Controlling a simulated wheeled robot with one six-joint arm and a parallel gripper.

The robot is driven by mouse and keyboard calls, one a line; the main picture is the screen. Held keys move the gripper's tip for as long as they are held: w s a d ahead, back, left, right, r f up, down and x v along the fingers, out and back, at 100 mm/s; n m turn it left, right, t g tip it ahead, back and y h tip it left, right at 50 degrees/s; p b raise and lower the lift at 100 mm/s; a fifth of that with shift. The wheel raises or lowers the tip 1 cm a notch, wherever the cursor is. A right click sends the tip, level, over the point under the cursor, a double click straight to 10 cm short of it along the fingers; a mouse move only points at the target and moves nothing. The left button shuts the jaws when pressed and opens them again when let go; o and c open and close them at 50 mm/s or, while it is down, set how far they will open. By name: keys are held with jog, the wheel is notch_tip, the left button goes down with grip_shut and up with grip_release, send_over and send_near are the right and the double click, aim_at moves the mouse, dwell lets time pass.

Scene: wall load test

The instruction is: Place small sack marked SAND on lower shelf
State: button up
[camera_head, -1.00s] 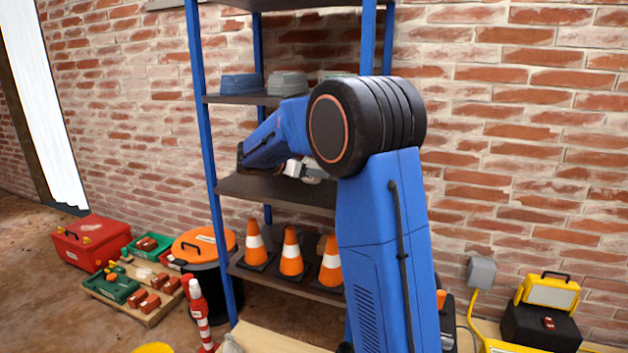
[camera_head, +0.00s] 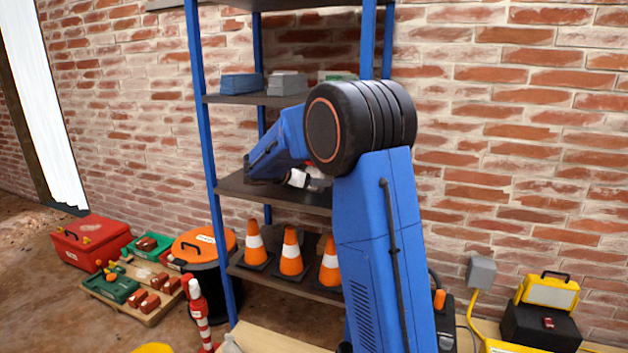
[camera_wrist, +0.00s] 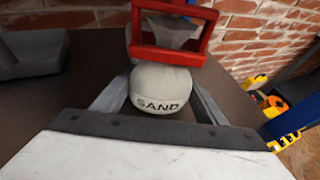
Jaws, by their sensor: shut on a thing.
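The small sack marked SAND (camera_wrist: 160,88) is pale and round, with its label facing the wrist camera. My gripper (camera_wrist: 157,95) has a grey finger on each side of it and is shut on it. In the head view my arm reaches over the dark board (camera_head: 234,190) just above the cones, and the sack is hidden there.
Orange cones (camera_head: 291,254) stand on the board below. Grey and blue boxes (camera_head: 241,84) sit on the board above. A grey tray-like object (camera_wrist: 30,55) is left of the sack in the wrist view. Blue posts (camera_head: 204,130) bound the rack, with a brick wall behind.

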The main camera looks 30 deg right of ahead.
jog(key=o, duration=1.5)
jog(key=shift+o, duration=0.2)
jog(key=shift+r, duration=0.1)
jog(key=shift+a+r, duration=0.15)
jog(key=shift+a, duration=0.05)
jog(key=v, duration=1.1)
jog(key=shift+s+a+r, duration=0.15)
jog(key=shift+a+r, duration=0.05)
jog(key=shift+r, duration=0.05)
jog(key=s+a+f+m+y, duration=0.1)
jog(key=s+m+y, duration=0.15)
jog(key=s, duration=0.55)
jog(key=s+a+f+m+g+y, duration=0.15)
jog(key=s+m, duration=0.25)
jog(key=s, duration=0.5)
jog(key=s+f+m+t+y, duration=0.1)
jog(key=s+f+m+y, duration=0.2)
jog(key=s, duration=0.5)
jog(key=s+a+f+m+y, duration=0.2)
jog(key=s+a+m, duration=0.1)
jog(key=s, duration=0.3)
jog(key=s+a+f+m+t+y, duration=0.1)
jog(key=s+a+f+m+y, duration=0.1)
jog(key=s, duration=0.5)
jog(key=s+a+f+m+y, duration=0.2)
jog(key=s+a+f+m, duration=0.1)
jog(key=s+a+m, duration=0.2)
jog(key=shift+s+a+f+m+t, duration=0.2)
jog(key=shift+s+a+m+t, duration=0.2)
jog(key=shift+s+m, duration=0.4)
